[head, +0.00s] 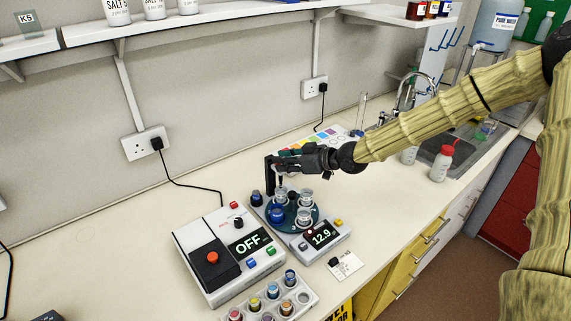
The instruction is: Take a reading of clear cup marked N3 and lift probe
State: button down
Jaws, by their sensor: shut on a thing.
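My gripper (284,164) is shut on the upper part of a thin dark probe (281,181), beside a black upright stand (269,180). The probe points down over the rear cup (282,194) on a round dark plate. Whether its tip is inside that cup is too small to tell. Other clear cups stand on the plate at the right (307,194) and front right (304,215), with a blue-filled cup (277,214) at the front left. No cup mark, N3 included, can be read.
A white box (222,255) with an OFF display stands left of the plate. A rack (303,298) of coloured vials is in front. A dark blue bottle (257,198) is close left of the cups. A small card (345,266) lies right.

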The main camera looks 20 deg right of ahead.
jog(key=shift+w+r, duration=0.15)
jog(key=shift+r, duration=0.1)
jog(key=c, duration=1.4)
grip_release()
jog(key=shift+c, duration=0.2)
jog(key=shift+o, duration=0.9)
jog(key=shift+a+f, duration=0.1)
jog(key=shift+d, duration=0.2)
jog(key=v, duration=1.2)
jog(key=shift+f, duration=0.1)
